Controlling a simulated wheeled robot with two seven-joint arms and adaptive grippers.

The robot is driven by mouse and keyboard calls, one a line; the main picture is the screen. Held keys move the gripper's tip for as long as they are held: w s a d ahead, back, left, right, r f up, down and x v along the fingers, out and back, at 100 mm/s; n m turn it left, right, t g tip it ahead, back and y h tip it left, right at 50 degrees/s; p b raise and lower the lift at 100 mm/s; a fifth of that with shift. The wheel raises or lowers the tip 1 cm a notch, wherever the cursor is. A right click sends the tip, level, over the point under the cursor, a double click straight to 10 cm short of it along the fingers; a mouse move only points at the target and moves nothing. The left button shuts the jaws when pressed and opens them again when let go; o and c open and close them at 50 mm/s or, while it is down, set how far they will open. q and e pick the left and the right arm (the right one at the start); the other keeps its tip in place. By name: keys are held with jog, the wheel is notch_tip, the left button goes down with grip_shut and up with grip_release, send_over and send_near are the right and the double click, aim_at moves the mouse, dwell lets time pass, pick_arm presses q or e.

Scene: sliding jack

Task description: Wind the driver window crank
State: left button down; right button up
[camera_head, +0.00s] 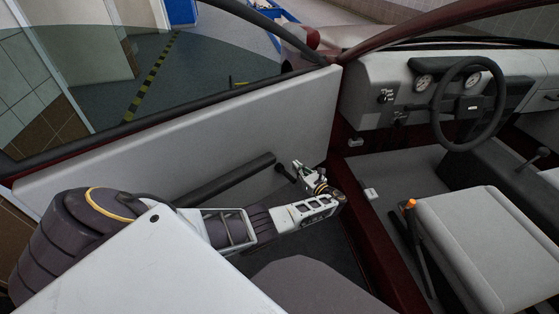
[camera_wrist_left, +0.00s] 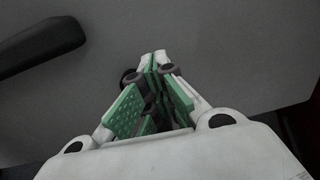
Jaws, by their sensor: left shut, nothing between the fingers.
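The driver door (camera_head: 255,125) has a light grey inner panel, which fills the left wrist view's background (camera_wrist_left: 230,40). A small dark piece (camera_head: 284,173), apparently the window crank, shows on the panel just past the front end of the armrest. My left gripper (camera_head: 300,167) is right beside it, fingers towards the panel. In the left wrist view, the left gripper (camera_wrist_left: 158,62) is shut with its green pads together and nothing held. A dark rounded bit (camera_wrist_left: 130,77) shows behind the fingers, possibly the crank; most of it is hidden. My right gripper is not in view.
The dark armrest (camera_head: 225,180) runs along the door and also shows in the left wrist view (camera_wrist_left: 40,45). The window glass (camera_head: 110,75) is partly raised. A steering wheel (camera_head: 469,104), a light grey seat (camera_head: 490,235) and an orange-tipped lever (camera_head: 411,205) are to the right.

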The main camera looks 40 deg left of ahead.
pick_arm(q)
jog(key=v, duration=0.6)
jog(key=shift+d+p, duration=0.25)
jog(key=shift+p, duration=0.15)
dwell(0.8)
